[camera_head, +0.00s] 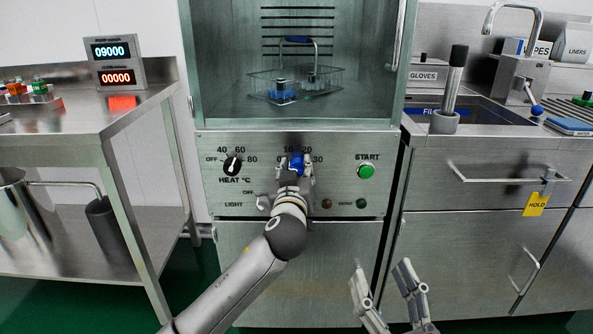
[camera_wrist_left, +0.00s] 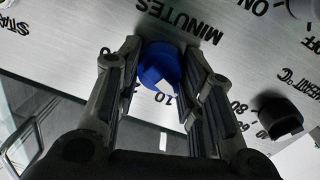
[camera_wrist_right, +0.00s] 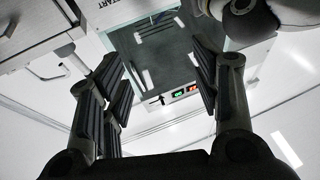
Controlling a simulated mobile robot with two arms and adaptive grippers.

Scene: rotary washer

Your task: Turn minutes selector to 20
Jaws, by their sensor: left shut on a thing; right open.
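The minutes selector is a blue knob (camera_head: 297,163) on the steel control panel (camera_head: 340,195), with marks 10, 20 and 30 around it. In the left wrist view the blue knob (camera_wrist_left: 159,66) sits between my left fingers, below the word MINUTES. My left gripper (camera_head: 295,172) is shut on it and hides part of the dial. My right gripper (camera_head: 387,277) is open and empty, low in front of the lower cabinet. The right wrist view also shows its open fingers (camera_wrist_right: 160,85).
A black heat knob (camera_head: 232,165) is left of the selector and a green START button (camera_head: 366,171) is right. A light switch (camera_head: 263,202) sits below. Above is the washer chamber with a wire basket (camera_head: 333,80). A table (camera_head: 150,98) stands left, a sink counter (camera_head: 480,137) right.

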